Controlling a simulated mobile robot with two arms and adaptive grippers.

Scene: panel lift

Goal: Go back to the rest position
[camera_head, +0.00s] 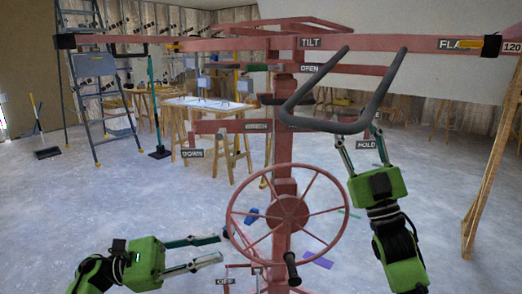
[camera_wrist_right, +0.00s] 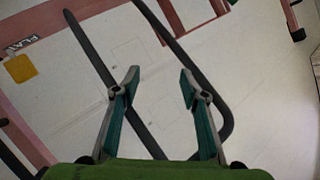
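The red panel lift stands ahead, with its spoked wheel (camera_head: 288,213) low in the middle of the head view and a grey U-shaped tilt bar (camera_head: 335,127) above it. My left gripper (camera_head: 222,248) is open and empty, with its fingers pointing right at the wheel's lower left rim; whether they touch it I cannot tell. My right gripper (camera_head: 359,137) is raised with its fingers apart, just below the bar's right side. In the right wrist view its open fingers (camera_wrist_right: 160,76) frame empty space, and the grey bar (camera_wrist_right: 92,55) passes behind them.
A stepladder (camera_head: 95,85) stands at the left, and a trestle table (camera_head: 205,104) stands behind the lift. A wooden post (camera_head: 490,175) leans at the right. Blue and purple pieces lie on the floor around the wheel.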

